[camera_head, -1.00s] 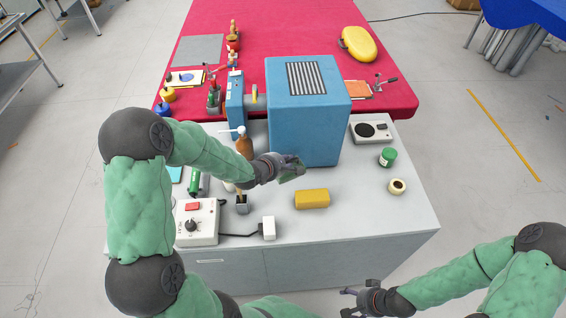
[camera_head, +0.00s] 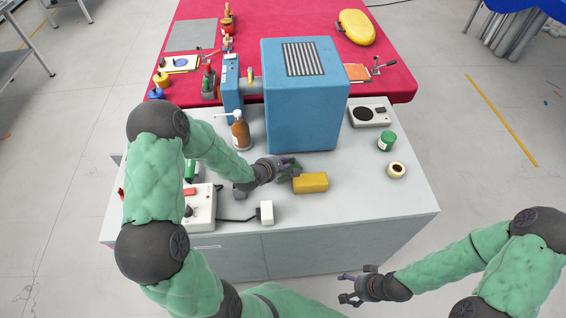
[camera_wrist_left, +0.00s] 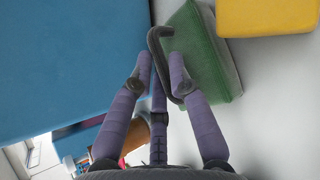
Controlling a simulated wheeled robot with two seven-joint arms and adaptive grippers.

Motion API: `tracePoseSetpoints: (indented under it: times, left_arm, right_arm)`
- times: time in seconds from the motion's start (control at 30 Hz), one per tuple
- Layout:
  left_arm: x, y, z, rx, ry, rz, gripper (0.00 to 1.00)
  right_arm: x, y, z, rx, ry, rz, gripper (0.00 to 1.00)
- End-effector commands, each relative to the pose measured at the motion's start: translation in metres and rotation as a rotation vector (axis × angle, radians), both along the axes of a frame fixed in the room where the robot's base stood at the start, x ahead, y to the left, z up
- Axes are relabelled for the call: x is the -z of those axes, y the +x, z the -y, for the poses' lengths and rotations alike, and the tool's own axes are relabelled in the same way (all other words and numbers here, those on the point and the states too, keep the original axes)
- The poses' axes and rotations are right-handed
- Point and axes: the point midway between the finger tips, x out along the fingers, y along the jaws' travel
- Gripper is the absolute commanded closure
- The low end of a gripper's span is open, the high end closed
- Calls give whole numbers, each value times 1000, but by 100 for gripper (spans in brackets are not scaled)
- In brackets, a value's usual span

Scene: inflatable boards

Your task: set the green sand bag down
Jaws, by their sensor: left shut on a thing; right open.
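The green sand bag (camera_wrist_left: 200,50) has a dark curved handle and is partly hidden by my fingers. My left gripper (camera_wrist_left: 160,62) is shut on it at the handle. In the head view, my left gripper (camera_head: 284,170) and the dark green bag (camera_head: 291,165) are in front of the blue box, just left of a yellow block (camera_head: 310,183). The bag is low over the grey bench top (camera_head: 345,215); I cannot tell whether it touches. My right gripper (camera_head: 358,288) is open and empty, in front of the bench at lower right.
A large blue box (camera_head: 303,110) stands behind the bag. An amber pump bottle (camera_head: 240,132) is to its left, with a control box (camera_head: 200,208) and white plug (camera_head: 266,212) nearer. A tape roll (camera_head: 397,171) and green jar (camera_head: 386,141) are right. The front right bench top is clear.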

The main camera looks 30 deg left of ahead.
Motion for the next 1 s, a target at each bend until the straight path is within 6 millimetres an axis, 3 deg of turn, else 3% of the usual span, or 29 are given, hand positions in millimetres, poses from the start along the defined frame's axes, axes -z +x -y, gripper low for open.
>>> tracePoseSetpoints:
  times: [0.17, 0.2, 0.3, 0.7, 1.0]
  left_arm:
    - [1, 1, 0, 0, 1, 4, 100]
    - [2, 0, 0, 0, 0, 0, 79]
    - [2, 0, 0, 1, 0, -1, 58]
    - [-3, -1, 0, 0, 0, 0, 58]
    - [-33, -41, -7, -2, 0, 1, 58]
  right_arm:
    - [1, 0, 0, 0, 0, 0, 23]
    - [2, 0, 0, 0, 0, 0, 23]
    - [1, 0, 0, 0, 0, 0, 23]
    - [-2, 0, 0, 0, 0, 0, 23]
    - [-13, 0, 0, 0, 0, 0, 23]
